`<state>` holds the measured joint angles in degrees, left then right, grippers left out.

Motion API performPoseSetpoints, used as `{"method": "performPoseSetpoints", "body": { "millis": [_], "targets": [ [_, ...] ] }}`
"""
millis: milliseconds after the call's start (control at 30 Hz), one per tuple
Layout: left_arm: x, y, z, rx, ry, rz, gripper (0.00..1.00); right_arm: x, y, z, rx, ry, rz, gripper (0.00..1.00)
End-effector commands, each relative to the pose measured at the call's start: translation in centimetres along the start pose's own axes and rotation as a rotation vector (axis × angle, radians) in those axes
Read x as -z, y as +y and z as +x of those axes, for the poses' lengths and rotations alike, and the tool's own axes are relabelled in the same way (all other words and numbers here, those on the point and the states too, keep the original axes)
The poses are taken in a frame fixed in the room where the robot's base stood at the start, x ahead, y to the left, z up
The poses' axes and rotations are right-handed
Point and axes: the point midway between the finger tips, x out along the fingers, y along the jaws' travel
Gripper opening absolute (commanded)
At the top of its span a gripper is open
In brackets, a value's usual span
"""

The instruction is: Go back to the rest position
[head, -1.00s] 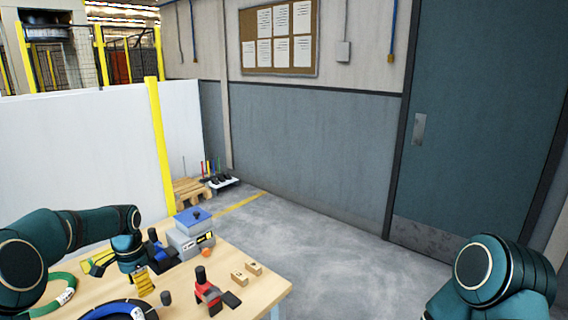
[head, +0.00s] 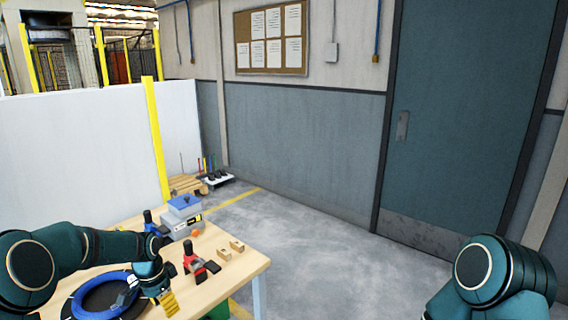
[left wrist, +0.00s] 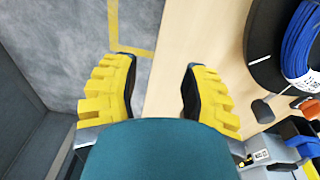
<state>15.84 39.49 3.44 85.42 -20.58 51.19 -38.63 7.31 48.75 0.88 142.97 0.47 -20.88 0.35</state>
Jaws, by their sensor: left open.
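My left gripper (head: 168,303) is low over the near part of the wooden table in the head view, with yellow fingers pointing down. In the left wrist view its two yellow fingers (left wrist: 158,90) stand wide apart with nothing between them, over the table edge and grey floor. A blue coil (head: 76,304) lies around a black round form just left of the gripper; it also shows at the right of the left wrist view (left wrist: 300,45). My right arm shows at the lower right, but its gripper is out of view.
The floor (head: 330,240) right of the table is clear up to the door.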

Motion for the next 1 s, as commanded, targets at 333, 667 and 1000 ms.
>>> {"method": "performPoseSetpoints", "body": {
  "millis": [333,667,1000],
  "targets": [
    [0.3,16.1,12.6,-0.157,0.144,-0.305,0.45,0.0,0.0,0.0,0.000,0.000,0.000,0.47],
    [-6.5,29.6,17.0,-0.220,0.178,-0.715,0.45,0.0,0.0,0.0,0.000,0.000,-0.001,0.47],
    [-8.6,31.8,17.0,-0.211,0.182,-0.810,0.45,0.0,0.0,0.0,0.000,0.000,-0.001,0.47]
  ]
}}
